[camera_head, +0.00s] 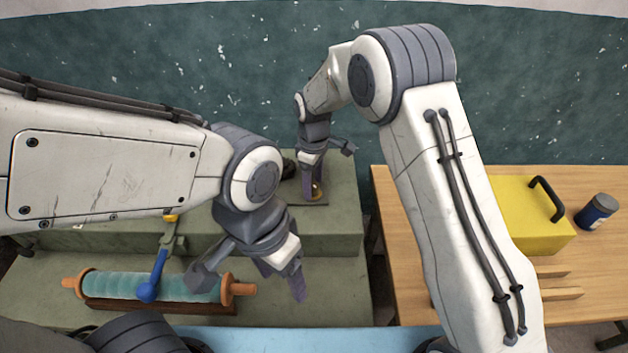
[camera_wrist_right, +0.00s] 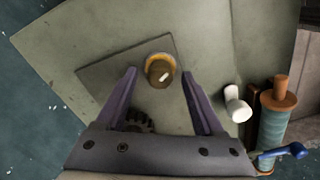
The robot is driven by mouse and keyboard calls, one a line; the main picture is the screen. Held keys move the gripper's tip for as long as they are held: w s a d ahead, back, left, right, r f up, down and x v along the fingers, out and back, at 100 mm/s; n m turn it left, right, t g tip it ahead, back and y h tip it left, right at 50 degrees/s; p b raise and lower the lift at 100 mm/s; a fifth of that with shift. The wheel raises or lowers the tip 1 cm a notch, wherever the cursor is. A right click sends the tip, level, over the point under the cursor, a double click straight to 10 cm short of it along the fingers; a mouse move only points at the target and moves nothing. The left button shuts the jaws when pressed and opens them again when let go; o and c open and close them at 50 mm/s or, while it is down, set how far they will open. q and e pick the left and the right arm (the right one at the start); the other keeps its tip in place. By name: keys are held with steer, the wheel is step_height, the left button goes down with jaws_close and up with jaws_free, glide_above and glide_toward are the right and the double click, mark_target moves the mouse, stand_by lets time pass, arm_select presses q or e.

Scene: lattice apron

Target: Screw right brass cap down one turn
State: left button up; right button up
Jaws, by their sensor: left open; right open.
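The brass cap (camera_wrist_right: 160,68) stands on a dark square plate (camera_wrist_right: 100,78) in the right wrist view, with a small pale mark on its top. In the head view the cap (camera_head: 317,190) is partly hidden by my right gripper (camera_head: 314,192), which points down at it. My right gripper (camera_wrist_right: 159,75) is open, with a fingertip on either side of the cap and visible gaps between. I cannot tell the fingertips' exact height against the cap. My left gripper (camera_head: 283,282) is open and empty, in front of the raised green step. No second brass cap is clearly visible.
A dark toothed knob (camera_wrist_right: 138,120) lies near the plate. A teal roller with orange ends (camera_head: 150,286) and a blue-handled lever (camera_head: 155,270) are at the front left. A yellow box (camera_head: 525,215) and a dark jar (camera_head: 596,212) stand on the wooden table (camera_head: 385,200) at right.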

jaws_close()
steer(key=shift+m, duration=0.3)
steer(key=shift+m, duration=1)
steer(key=shift+m+p, duration=0.45)
steer(key=shift+m, duration=1.25)
jaws_free()
